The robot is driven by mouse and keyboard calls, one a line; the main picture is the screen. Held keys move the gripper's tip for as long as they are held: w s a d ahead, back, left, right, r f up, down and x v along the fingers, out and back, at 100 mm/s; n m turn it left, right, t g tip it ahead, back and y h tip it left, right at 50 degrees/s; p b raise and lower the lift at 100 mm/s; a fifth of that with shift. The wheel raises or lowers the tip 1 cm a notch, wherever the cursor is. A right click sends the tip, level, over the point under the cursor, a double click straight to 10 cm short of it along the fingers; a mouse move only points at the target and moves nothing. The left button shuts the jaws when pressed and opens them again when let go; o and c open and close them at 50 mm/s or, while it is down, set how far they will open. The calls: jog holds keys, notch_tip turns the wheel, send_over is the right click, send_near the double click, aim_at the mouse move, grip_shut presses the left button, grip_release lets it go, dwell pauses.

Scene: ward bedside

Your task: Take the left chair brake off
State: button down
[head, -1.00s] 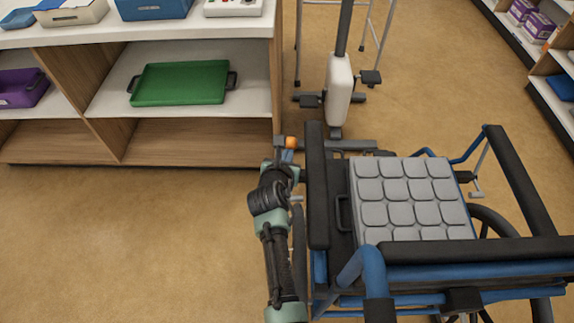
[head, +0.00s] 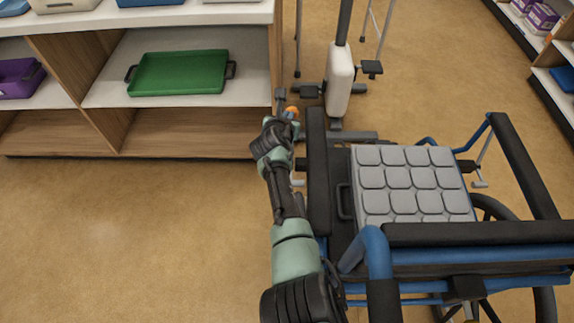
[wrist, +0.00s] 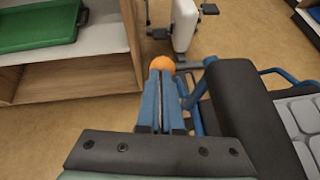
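The wheelchair (head: 412,185) has a blue frame, black armrests and a grey padded seat. An orange knob (head: 292,111) is at the front end of its left side, just outside the left armrest (head: 318,175). In the wrist view the knob (wrist: 162,63) is at the tips of my gripper (wrist: 162,75). The blue fingers lie close together with only a thin dark gap and cover the knob's lower edge. They look shut against or just behind the knob, not spread around it. The lever below the knob is hidden.
A wooden shelf unit (head: 190,131) with a green tray (head: 180,73) stands left of the chair front. The floor (head: 130,235) left of the chair is clear.

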dwell(0.4)
jog(key=p+v, duration=0.8)
jog(key=v, duration=0.5)
jog(key=shift+w, duration=0.1)
